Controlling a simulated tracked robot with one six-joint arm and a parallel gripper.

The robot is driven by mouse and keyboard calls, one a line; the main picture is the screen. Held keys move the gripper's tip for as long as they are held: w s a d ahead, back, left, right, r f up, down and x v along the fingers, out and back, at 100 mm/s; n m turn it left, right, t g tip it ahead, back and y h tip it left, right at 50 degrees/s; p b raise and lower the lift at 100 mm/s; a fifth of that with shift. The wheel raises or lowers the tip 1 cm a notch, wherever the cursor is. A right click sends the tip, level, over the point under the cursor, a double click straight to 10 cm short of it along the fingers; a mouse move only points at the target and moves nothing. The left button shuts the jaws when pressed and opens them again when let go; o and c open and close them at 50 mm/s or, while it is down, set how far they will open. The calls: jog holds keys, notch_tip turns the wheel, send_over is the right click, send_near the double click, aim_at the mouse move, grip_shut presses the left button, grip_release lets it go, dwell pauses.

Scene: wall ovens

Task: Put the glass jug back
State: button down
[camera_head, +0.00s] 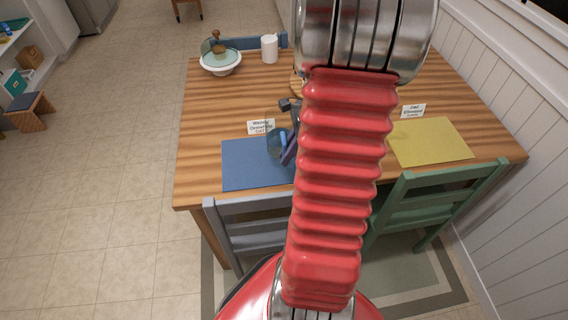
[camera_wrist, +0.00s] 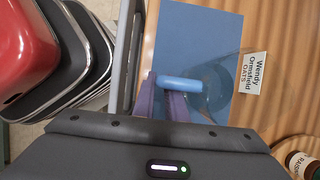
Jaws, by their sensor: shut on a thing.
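The glass jug (camera_head: 273,145) is clear with a bluish tint and has a light blue handle. It is over the upper right part of the blue mat (camera_head: 243,172), near a name card (camera_head: 261,127). My gripper (camera_head: 291,148) has purple fingers and is shut on the jug's handle. In the wrist view the handle (camera_wrist: 182,85) lies at the fingertips (camera_wrist: 163,88), and the clear body (camera_wrist: 217,92) shows faintly beyond it. I cannot tell whether the jug touches the mat or hangs just above it. My arm hides the middle of the table.
A yellow mat (camera_head: 430,142) with a card (camera_head: 413,111) lies at right. Chairs (camera_head: 250,222) (camera_head: 432,195) line the near edge. A jar (camera_wrist: 300,164) shows in the wrist view.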

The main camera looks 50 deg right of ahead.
jog(key=shift+f, duration=0.2)
jog(key=shift+f, duration=1.75)
jog(key=c, duration=1.8)
grip_release()
jog(key=shift+f, duration=0.1)
jog(key=v, duration=1.2)
jog(key=shift+a, duration=0.1)
